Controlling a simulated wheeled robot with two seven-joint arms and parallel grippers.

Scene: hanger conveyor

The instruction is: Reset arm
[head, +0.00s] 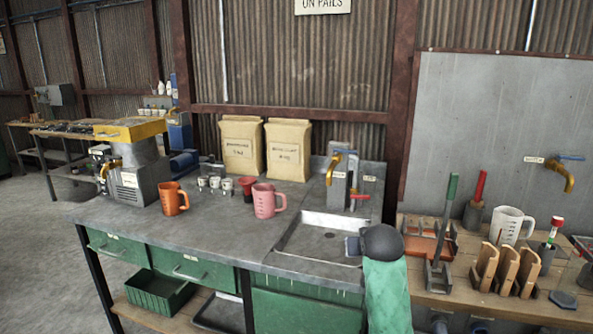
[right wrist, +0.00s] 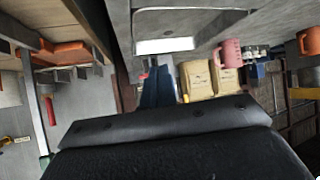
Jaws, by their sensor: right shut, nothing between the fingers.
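My right arm comes in from the bottom right of the head view, with a green forearm and a black rounded wrist. My right gripper (head: 353,246) shows as a small blue-grey shape beside the wrist, over the right part of the sink. In the upside-down right wrist view, the shut blue fingers (right wrist: 157,88) stick out beyond the black wrist housing, with nothing visible between them. My left arm and gripper are not in view.
A sink (head: 318,236) with a tap (head: 333,168) is set in the bench. A pink jug (head: 265,201), orange jug (head: 171,199) and two paper bags (head: 288,150) stand left of it. A white jug (head: 510,226) and wooden holders (head: 507,268) stand right.

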